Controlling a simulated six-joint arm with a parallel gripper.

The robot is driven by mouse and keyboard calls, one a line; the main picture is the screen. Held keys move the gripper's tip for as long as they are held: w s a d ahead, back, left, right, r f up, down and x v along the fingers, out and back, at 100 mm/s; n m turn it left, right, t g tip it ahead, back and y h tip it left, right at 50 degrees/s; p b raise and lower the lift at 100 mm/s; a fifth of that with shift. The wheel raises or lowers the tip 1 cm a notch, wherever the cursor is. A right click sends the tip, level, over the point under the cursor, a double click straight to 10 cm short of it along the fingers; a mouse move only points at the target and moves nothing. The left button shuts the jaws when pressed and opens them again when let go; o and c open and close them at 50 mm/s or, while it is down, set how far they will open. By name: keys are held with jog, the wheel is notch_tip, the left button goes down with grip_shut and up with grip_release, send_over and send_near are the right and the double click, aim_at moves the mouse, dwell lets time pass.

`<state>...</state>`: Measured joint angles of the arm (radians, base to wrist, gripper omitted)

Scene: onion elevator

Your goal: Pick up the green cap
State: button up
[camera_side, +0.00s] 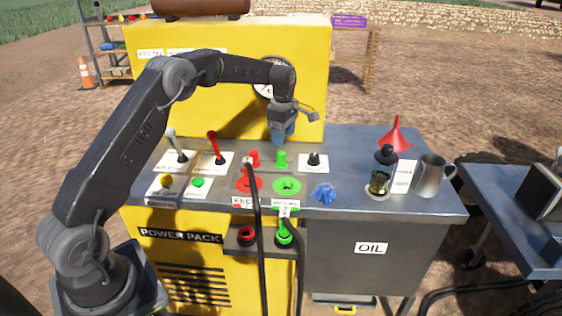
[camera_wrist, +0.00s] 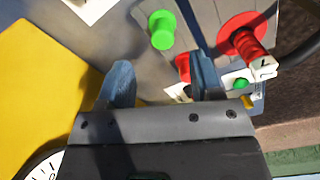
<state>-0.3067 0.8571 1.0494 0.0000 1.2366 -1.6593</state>
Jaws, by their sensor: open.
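The green cap (camera_side: 281,158) is a small upright green cylinder on the grey panel top, between a red cap (camera_side: 254,158) and a black knob (camera_side: 314,159). In the wrist view the green cap (camera_wrist: 162,30) lies beyond the fingertips, roughly ahead of the gap between them. My gripper (camera_side: 283,139) has blue fingers pointing down and hangs just above and behind the green cap, apart from it. In the wrist view my gripper (camera_wrist: 160,72) is open and empty, and the red cap (camera_wrist: 184,68) shows partly behind the right finger.
A red lever (camera_side: 214,145) stands left of the caps. A black hose (camera_side: 256,220) rises to the red ring (camera_side: 249,184) in front. A green ring (camera_side: 287,186) and blue cloth (camera_side: 323,192) lie nearby. The yellow wall (camera_side: 180,85) stands behind.

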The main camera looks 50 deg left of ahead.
aim_at(281, 153)
notch_tip(281, 153, down, 4)
jog(key=shift+r, duration=0.25)
jog(key=shift+s+a+f, duration=0.15)
jog(key=shift+f, duration=1.2)
jog(key=shift+s+a+f, duration=0.1)
jog(key=shift+f, duration=1.25)
jog(key=c, duration=1)
jog(key=shift+r, duration=0.1)
